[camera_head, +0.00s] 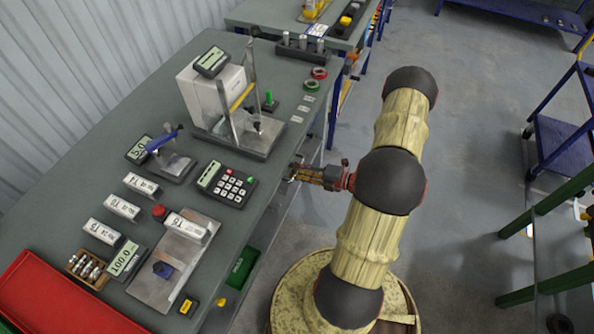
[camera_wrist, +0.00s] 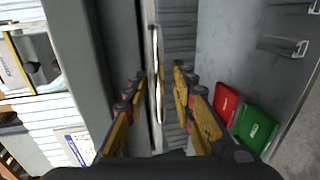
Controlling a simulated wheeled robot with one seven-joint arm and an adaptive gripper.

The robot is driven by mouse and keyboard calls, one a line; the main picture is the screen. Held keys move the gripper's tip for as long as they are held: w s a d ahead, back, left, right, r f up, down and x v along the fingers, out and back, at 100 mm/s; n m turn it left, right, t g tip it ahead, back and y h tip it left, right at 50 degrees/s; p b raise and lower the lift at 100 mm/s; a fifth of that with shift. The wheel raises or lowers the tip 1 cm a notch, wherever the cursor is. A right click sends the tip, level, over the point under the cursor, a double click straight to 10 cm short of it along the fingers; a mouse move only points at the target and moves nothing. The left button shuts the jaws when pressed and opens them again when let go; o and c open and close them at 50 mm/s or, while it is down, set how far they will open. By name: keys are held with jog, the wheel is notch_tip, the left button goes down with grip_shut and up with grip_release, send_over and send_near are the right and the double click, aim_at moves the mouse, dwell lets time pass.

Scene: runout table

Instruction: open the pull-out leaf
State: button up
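My gripper (camera_head: 294,173) is at the front edge of the grey table, beside the keypad. In the wrist view my gripper (camera_wrist: 159,76) is open, with one finger on each side of a thin bright upright bar (camera_wrist: 156,45), which looks like the pull-out leaf's handle. Gaps show between the bar and both fingers, so no contact is visible. The leaf itself is hard to make out from the table's front face. In the head view my gripper and the table edge hide the bar.
The table top (camera_head: 80,175) holds a keypad (camera_head: 226,184), a balance stand (camera_head: 240,135), labelled blocks and a red tray (camera_head: 60,300). In the wrist view a red bin (camera_wrist: 226,102) and a green bin (camera_wrist: 255,126) lie right of my fingers. Open floor lies right of my arm.

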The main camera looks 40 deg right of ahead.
jog(key=shift+c, duration=1.4)
jog(key=c, duration=0.4)
